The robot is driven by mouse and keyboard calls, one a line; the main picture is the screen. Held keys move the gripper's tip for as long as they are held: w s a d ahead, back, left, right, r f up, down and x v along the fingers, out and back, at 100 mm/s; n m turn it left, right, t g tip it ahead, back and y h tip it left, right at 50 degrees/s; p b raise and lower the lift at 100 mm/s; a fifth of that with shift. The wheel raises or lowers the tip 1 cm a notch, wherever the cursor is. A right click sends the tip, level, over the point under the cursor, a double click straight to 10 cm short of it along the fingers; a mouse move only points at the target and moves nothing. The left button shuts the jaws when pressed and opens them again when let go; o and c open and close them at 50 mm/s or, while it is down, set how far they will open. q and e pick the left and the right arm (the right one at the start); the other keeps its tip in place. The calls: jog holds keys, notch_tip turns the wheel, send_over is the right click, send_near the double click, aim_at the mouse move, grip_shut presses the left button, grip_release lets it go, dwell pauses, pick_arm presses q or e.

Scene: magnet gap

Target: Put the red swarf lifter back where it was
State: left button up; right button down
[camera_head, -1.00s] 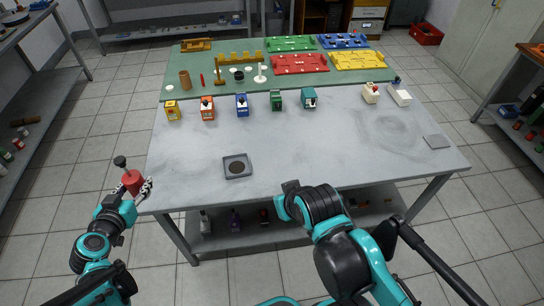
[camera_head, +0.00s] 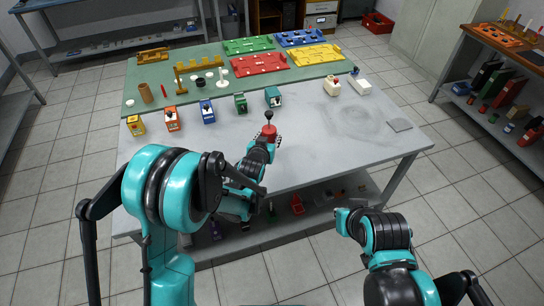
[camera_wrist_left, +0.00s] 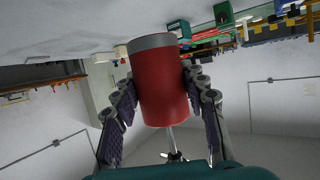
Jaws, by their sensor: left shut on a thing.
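The red swarf lifter (camera_head: 269,131) is a red cylinder with a dark knob on a thin stem at its top. My left gripper (camera_head: 265,139) is shut on it, over the front middle of the table. In the head view it looks upright; the gap to the tabletop is hard to judge. In the left wrist view the red cylinder (camera_wrist_left: 163,90) with its grey end band sits between both fingers (camera_wrist_left: 160,82). The shallow square dark tray from the earlier head view is hidden now, apparently behind my left arm.
Several coloured blocks, including a green one (camera_head: 240,102) and a teal one (camera_head: 273,97), stand in a row behind the lifter. White blocks (camera_head: 332,87) stand farther right. A flat grey square (camera_head: 399,125) lies at the right. The tabletop between is clear.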

pick_arm(q)
jog(key=w+d+f, duration=0.1)
jog(key=w+d, duration=0.2)
jog(key=d, duration=0.8)
jog(key=w+a+f+b, duration=0.1)
jog(key=a+f, duration=0.1)
jog(key=a, duration=0.1)
jog(key=a+f+b, duration=0.2)
jog(key=a+f, duration=0.1)
jog(key=a, duration=0.1)
jog(key=w+a+f+b, duration=0.1)
jog(key=a+f, duration=0.1)
jog(key=a, duration=0.1)
jog(key=shift+w+a+f, duration=0.15)
jog(key=shift+w+a, duration=0.1)
jog(key=shift+w, duration=0.1)
notch_tip(320, 180, down, 4)
jog(key=b, duration=0.2)
jog(key=shift+a+f+b, duration=0.1)
jog(key=shift+b, duration=0.2)
jog(key=o, duration=1.4)
